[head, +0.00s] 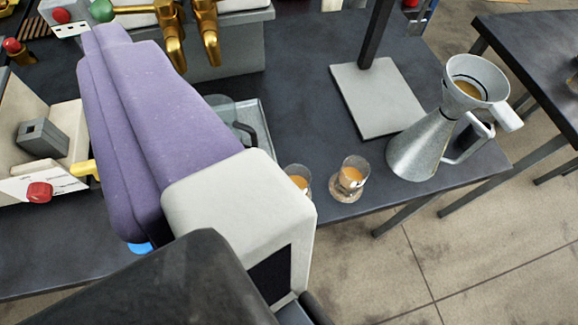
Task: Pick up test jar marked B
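Two small clear glass jars with amber liquid stand on the dark table, right of my pale arm link. The right jar (353,174) shows almost whole and stands on a round brownish base. The left jar (297,174) is partly hidden behind my arm. I cannot read a letter on either jar, so I cannot tell which is B. My gripper's fingers do not show; purple, pale and black parts of my arm fill the left and lower middle of the view.
A metal conical can (418,145) with a funnel (478,80) stands right of the jars. Behind them is a grey stand plate (376,98) with a dark post. The table edge is close in front.

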